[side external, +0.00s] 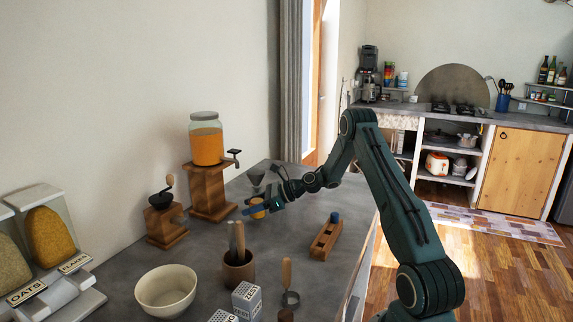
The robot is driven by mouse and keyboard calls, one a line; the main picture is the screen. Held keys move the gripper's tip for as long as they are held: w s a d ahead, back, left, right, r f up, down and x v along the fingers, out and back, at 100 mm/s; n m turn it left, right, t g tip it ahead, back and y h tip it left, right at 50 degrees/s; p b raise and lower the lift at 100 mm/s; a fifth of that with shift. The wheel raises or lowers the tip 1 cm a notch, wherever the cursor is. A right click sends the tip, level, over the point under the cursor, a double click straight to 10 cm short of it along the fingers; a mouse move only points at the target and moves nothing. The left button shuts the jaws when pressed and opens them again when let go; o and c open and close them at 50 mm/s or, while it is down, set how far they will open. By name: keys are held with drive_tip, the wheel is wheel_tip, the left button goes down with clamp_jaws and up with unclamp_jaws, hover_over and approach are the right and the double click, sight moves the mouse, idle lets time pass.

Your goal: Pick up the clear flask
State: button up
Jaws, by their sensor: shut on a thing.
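My gripper (262,208) is over the far middle of the grey counter, reaching in from the right. Its blue-tipped fingers are shut on a small rounded vessel with amber content (258,204), which looks like the clear flask. The fingers hide part of it, and I cannot tell whether its base touches the counter. A small dark cone-shaped thing (257,177) shows just behind it.
A wooden dispenser with an orange-filled jar (207,148) and a wooden grinder (165,222) stand to the left. A cup of tools (238,270), a cream bowl (166,290), a zest box (246,300) and a wooden block (326,240) stand nearer. Counter between them is bare.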

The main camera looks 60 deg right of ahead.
drive_tip(key=shift+s+d, duration=0.3)
drive_tip(key=shift+s, duration=0.25)
drive_tip(key=shift+s+d, duration=0.25)
drive_tip(key=shift+s, duration=0.3)
drive_tip(key=shift+s+r, duration=0.1)
drive_tip(key=shift+r, duration=6.7)
drive_tip(key=shift+r, duration=0.4)
drive_tip(key=shift+d+f, duration=0.1)
drive_tip(key=shift+f, duration=0.05)
drive_tip(key=shift+s+d+f+m+t+h, duration=0.4)
drive_tip(key=shift+s+d+f+m+h, duration=0.05)
drive_tip(key=shift+s+f+m+h, duration=0.15)
drive_tip(key=s+d+f+m+h, duration=0.3)
drive_tip(key=s+f+m+h, duration=0.1)
drive_tip(key=s+f, duration=0.2)
drive_tip(key=shift+s+t+h, duration=0.15)
drive_tip(key=shift+t+h, duration=0.15)
drive_tip(key=shift+h, duration=0.1)
drive_tip(key=shift+f, duration=0.1)
drive_tip(key=shift+f, duration=3.15)
